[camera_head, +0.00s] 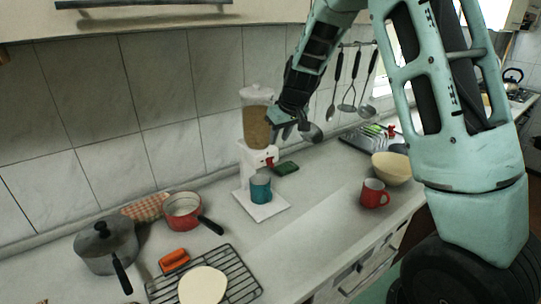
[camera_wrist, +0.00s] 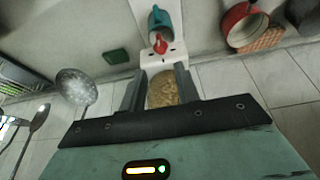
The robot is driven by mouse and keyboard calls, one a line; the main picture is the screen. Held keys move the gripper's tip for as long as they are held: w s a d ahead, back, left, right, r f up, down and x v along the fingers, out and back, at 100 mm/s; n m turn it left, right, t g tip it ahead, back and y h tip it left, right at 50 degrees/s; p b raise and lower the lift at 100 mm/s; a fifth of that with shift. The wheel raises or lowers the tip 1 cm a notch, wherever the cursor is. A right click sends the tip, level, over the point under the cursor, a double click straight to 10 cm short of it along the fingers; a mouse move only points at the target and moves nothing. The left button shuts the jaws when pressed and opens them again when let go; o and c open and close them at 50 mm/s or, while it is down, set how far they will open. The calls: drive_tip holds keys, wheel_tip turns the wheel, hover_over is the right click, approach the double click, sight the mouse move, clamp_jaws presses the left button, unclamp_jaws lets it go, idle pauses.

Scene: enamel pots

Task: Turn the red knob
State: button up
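The red knob (camera_head: 271,161) is on the front of a white dispenser (camera_head: 247,167) with a clear jar of brown grain (camera_head: 256,120) on top. A teal mug (camera_head: 260,188) stands on the dispenser's base below the knob. In the wrist view the red knob (camera_wrist: 160,46) shows just beyond the fingertips, with the teal mug (camera_wrist: 159,20) past it. My gripper (camera_head: 288,128) is beside the jar, above and apart from the knob. In the wrist view my gripper (camera_wrist: 161,70) has its fingers spread, with the jar (camera_wrist: 163,90) seen between them; nothing is visibly held.
A dark green item (camera_head: 286,168) lies right of the dispenser. Utensils (camera_head: 349,92) hang on the wall behind. A red mug (camera_head: 374,194) and cream bowl (camera_head: 391,168) stand right. A red pan (camera_head: 183,212), grey pot (camera_head: 106,247) and rack (camera_head: 236,284) are left.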

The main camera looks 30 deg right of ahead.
sight(272, 158)
drive_tip(key=p+x, duration=0.2)
drive_tip(key=x, duration=0.8)
drive_tip(key=shift+w+f, duration=0.2)
drive_tip(key=shift+f, duration=0.1)
drive_tip(key=c, duration=0.6)
